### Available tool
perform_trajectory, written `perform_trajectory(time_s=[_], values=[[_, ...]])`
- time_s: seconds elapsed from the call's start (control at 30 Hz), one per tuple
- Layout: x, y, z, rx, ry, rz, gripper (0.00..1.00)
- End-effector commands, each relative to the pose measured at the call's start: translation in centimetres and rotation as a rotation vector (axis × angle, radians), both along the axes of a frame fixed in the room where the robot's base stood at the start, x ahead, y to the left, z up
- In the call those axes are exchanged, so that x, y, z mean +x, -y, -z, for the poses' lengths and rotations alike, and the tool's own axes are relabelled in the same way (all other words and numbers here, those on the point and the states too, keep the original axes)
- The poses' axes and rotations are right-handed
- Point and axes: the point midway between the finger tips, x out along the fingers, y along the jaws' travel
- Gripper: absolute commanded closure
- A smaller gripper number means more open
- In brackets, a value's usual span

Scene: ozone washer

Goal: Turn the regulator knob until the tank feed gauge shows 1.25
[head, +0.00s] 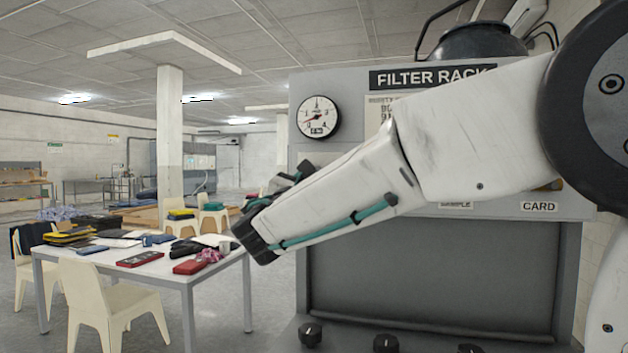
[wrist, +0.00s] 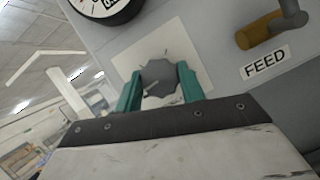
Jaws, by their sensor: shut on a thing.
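The regulator knob (wrist: 158,80) is dark grey with a lobed rim and a pale mark, on a pale square plate (wrist: 189,60) in the wrist view. My gripper (wrist: 160,84) is shut on it, with a teal finger on each side. In the head view my arm and wrist hide the knob.
A brown-handled lever (wrist: 262,30) sits right of the knob, above a FEED label (wrist: 265,62). Black knobs (head: 311,335) line the grey cabinet's lower ledge. A cluttered white table (head: 150,262) and chairs (head: 105,300) stand at left. Open floor lies between table and cabinet.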

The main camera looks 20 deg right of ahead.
Motion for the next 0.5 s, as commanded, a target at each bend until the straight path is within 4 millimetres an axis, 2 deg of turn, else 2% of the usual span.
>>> perform_trajectory(time_s=[0.5], values=[[0.16,-0.2,-0.13,0.36,0.262,-0.001,0.84]])
